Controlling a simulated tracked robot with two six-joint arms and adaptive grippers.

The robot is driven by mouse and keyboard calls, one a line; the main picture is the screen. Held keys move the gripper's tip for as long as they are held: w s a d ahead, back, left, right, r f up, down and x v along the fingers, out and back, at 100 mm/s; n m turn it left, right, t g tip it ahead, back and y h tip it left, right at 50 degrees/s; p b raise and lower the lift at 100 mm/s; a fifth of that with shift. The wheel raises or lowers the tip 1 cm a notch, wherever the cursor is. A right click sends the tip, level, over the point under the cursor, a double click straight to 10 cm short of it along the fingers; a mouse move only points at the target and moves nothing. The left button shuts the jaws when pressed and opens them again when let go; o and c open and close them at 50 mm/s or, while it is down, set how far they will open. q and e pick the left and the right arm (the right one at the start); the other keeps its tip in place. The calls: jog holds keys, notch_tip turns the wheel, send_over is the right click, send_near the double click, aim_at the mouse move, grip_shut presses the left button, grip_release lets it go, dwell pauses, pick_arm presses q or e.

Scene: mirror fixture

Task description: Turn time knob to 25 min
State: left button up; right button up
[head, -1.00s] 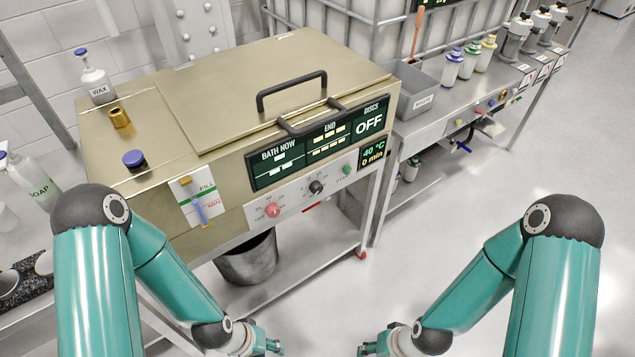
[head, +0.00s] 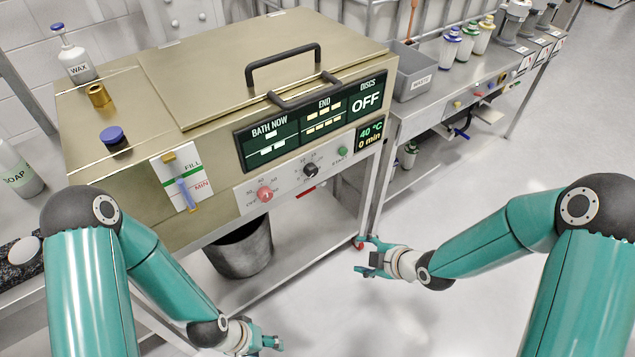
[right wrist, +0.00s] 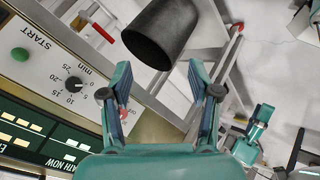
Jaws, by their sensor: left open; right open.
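The black time knob (head: 310,170) is on the front panel of the bath (head: 110,185), between a red knob (head: 265,194) and the green START button (head: 343,152). In the right wrist view the time knob (right wrist: 73,84) shows among minute marks; I cannot tell its exact setting. The display (head: 370,135) reads 40 °C and 0 min. My right gripper (head: 366,256) is open and empty, below and right of the knob, apart from the panel. My left gripper (head: 272,343) is open and empty, low in front of the bath.
The bath's lid (head: 260,65) is closed, with a black handle. A level gauge (head: 182,180) stands out on the front. A dark bucket (head: 242,250) is under the bath. A bench with a grey waste bin (head: 412,72) and bottles is at right. The floor at right is clear.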

jog(key=w+r+n+t+y+b, duration=0.1)
jog(key=w+r+n+t+b, duration=0.1)
jog(key=w+r+n, duration=0.5)
jog(key=n+t+y+b, duration=0.1)
jog(key=n+y+b, duration=0.15)
jog(key=n, duration=1.35)
send_near(315, 172)
jog(key=p+x, duration=0.1)
jog(key=x, duration=0.8)
jog(key=shift+a+f, duration=0.1)
jog(key=shift+a, duration=0.1)
pick_arm(q)
notch_tip(315, 172, down, 4)
jog(key=shift+f, duration=0.15)
pick_arm(e)
jog(key=c, duration=1)
jog(key=shift+w+d, duration=0.1)
jog(key=shift+d, duration=0.2)
jog(key=shift+c, duration=0.8)
jog(key=shift+a, duration=0.15)
